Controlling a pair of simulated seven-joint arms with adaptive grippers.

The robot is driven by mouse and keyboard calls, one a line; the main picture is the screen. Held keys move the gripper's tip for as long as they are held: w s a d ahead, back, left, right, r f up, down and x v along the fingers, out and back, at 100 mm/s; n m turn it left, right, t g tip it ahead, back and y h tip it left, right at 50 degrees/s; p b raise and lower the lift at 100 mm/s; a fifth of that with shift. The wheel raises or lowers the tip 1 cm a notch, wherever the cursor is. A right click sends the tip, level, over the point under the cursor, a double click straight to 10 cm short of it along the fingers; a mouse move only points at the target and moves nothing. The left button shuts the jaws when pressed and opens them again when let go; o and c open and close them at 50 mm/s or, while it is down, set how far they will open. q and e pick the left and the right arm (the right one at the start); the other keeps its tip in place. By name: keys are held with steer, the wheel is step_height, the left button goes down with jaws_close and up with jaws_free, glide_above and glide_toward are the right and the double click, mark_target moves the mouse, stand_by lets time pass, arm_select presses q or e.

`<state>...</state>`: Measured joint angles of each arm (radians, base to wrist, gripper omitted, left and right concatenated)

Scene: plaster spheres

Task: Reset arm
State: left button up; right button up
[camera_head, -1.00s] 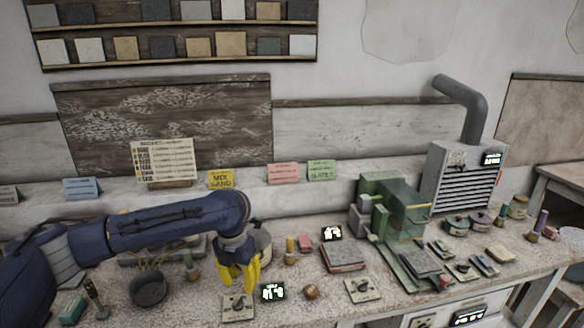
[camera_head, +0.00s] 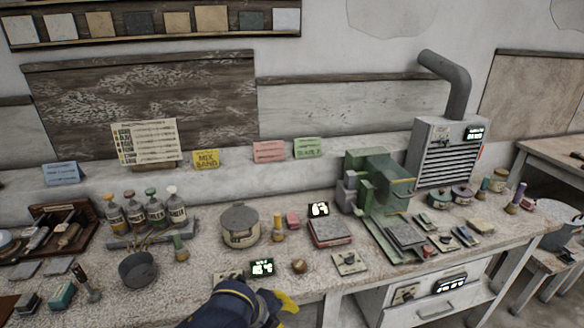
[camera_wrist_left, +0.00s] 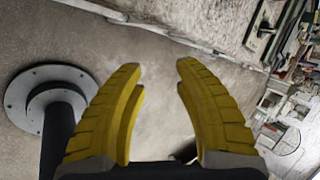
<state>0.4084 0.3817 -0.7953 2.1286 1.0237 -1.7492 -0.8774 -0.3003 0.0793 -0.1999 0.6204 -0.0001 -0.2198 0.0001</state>
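My left gripper (camera_head: 283,302) has yellow fingers and sits at the bottom edge of the head view, in front of the workbench (camera_head: 205,285) and low beside its front edge. In the left wrist view the two yellow fingers (camera_wrist_left: 160,75) are spread apart with nothing between them, over bare floor. My left gripper is open and empty. My dark blue left arm (camera_head: 222,308) covers a bit of the bench front. My right gripper is not in view.
The bench holds a lidded pot (camera_head: 239,228), a dark bowl (camera_head: 137,270), bottles (camera_head: 154,212), a green machine (camera_head: 378,180) and a grey vented unit (camera_head: 441,150). A drawer unit (camera_head: 425,300) stands beneath. A stool (camera_head: 560,262) stands at the right.

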arm_select(q)
steer(key=s+a+f+n+t+y, duration=0.1)
steer(key=s+a+f+n+y, duration=0.15)
steer(key=s+a+n, duration=0.6)
steer(key=s+a+f+n+y, duration=0.1)
steer(key=s+a+n+y, duration=0.4)
steer(key=a, duration=0.6)
steer(key=s+a+f+n+t+y, duration=0.1)
steer(key=s+a+f+n+y, duration=0.1)
steer(key=s+a+n, duration=0.6)
steer(key=s+d+f+g+h, duration=0.1)
steer(key=s+d+f+h, duration=0.1)
steer(key=f, duration=1.5)
steer(key=s+d+f+g+h, duration=0.1)
steer(key=d+f+g, duration=0.1)
steer(key=f, duration=1.5)
steer(key=s+f+n+g+h, duration=0.1)
steer(key=s+f+n+g, duration=0.1)
steer(key=s+f, duration=1.6)
steer(key=s, duration=0.3)
steer(key=shift+g, duration=0.3)
steer(key=shift+s+d+f+n+h, duration=0.1)
steer(key=shift+n+h, duration=0.15)
